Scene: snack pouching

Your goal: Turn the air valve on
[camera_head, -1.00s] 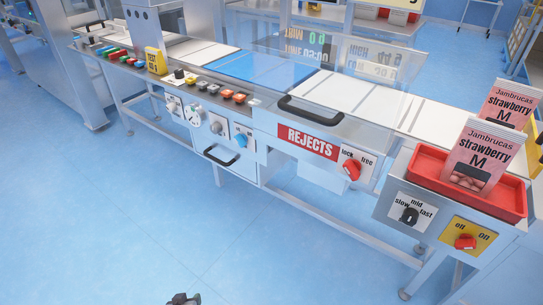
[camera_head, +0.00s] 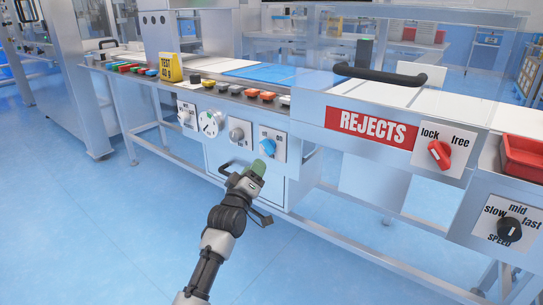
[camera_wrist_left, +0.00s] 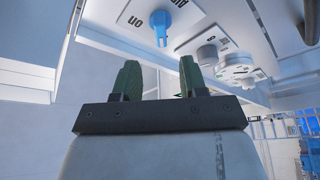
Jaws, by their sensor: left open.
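The air valve is a blue knob (camera_wrist_left: 161,22) on a white plate marked "AIR" and "on" in the left wrist view. My left gripper (camera_head: 263,158) is in front of and just below the plate. In the left wrist view its two green fingers (camera_wrist_left: 160,78) are apart with nothing between them, and the knob lies beyond the tips, apart from them. My right gripper is not in view.
Left of the valve are a grey knob (camera_head: 237,131), a round gauge (camera_head: 210,124) and another switch plate (camera_head: 187,116). The rejects box (camera_head: 370,128) and a red lock knob (camera_head: 439,154) are right. The blue floor (camera_head: 110,240) is clear.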

